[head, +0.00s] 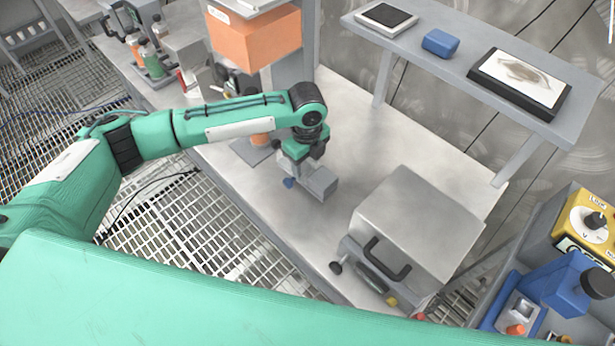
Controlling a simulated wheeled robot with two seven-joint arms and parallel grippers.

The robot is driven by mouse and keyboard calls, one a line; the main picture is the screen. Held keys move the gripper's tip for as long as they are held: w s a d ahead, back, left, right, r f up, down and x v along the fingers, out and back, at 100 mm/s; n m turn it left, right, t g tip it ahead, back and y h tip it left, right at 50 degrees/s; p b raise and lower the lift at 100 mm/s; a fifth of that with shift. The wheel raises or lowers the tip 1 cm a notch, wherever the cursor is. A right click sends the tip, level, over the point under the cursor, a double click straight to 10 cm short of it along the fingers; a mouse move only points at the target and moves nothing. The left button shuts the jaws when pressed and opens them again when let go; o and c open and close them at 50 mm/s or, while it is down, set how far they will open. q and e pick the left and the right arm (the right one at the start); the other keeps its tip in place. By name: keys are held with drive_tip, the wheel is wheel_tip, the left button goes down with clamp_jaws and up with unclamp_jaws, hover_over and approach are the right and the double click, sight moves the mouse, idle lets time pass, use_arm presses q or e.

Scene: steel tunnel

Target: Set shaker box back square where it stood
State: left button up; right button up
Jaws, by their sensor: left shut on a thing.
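A small grey box (322,184) is at my left gripper (290,174), over the middle of the steel bench (363,137). My left gripper points down and is shut on this box, which I take to be the shaker box, though no label shows. The wrist hides part of the grip. My right gripper is not in view.
A large steel case (425,215) with a black handle (386,262) stands to the right. An orange block (255,38) hangs over the bench's left part. A raised shelf (450,70) runs along the back. Bare bench lies behind the gripper.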

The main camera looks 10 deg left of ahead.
sight(306, 172)
use_arm(q)
drive_tip(key=shift+f+b, duration=1.9)
drive_tip(key=shift+b, duration=0.05)
drive_tip(key=shift+f, duration=0.25)
drive_tip(key=shift+r, duration=0.1)
drive_tip(key=o, duration=1.4)
drive_tip(key=shift+f, duration=0.2)
